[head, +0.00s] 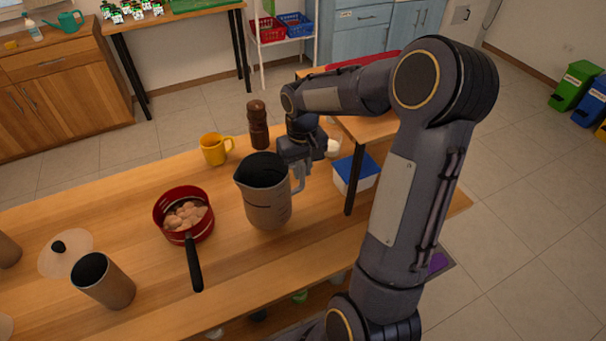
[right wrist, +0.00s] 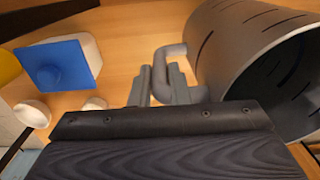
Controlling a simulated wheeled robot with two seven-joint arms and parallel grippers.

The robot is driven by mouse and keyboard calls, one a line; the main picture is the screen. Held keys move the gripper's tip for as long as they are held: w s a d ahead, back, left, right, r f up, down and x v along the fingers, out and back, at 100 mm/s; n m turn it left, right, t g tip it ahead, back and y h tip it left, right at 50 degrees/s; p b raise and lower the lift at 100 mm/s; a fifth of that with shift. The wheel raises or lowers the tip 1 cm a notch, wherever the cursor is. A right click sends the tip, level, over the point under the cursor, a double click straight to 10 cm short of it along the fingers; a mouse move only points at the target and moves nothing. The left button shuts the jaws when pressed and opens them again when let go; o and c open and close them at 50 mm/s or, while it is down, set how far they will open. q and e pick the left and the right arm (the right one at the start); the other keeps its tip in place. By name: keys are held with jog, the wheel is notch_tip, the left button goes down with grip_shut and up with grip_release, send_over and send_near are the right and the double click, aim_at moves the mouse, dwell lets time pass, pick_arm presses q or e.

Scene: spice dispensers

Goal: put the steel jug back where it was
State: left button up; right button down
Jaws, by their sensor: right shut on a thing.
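The steel jug (head: 268,205) is grey with a dark open top. It stands upright over the middle of the wooden table, and its handle (head: 299,180) points right. My right gripper (head: 297,158) is at the handle and shut on it. In the right wrist view, the jug (right wrist: 222,45) fills the right side and the fingers (right wrist: 162,85) are at its curved handle. I cannot tell whether the jug's base touches the table. My left gripper is not in view.
On the wooden table (head: 150,190), a red saucepan (head: 175,195) holding pale round pieces is left of the jug. A yellow mug (head: 212,150) and a brown mill (head: 258,125) stand behind. A blue-lidded container (head: 357,170) is right. A canister (head: 108,290) stands front left.

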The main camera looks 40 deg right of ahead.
jog(key=shift+w+d+f, duration=0.2)
jog(key=shift+f, duration=0.65)
jog(key=shift+w+d+f, duration=0.25)
jog(key=shift+f, duration=0.65)
jog(key=shift+w+d+f, duration=0.2)
jog(key=shift+f, duration=0.65)
jog(key=shift+f, duration=0.2)
jog(key=c, duration=1.4)
grip_release()
jog(key=shift+o, duration=0.2)
jog(key=shift+r, duration=0.1)
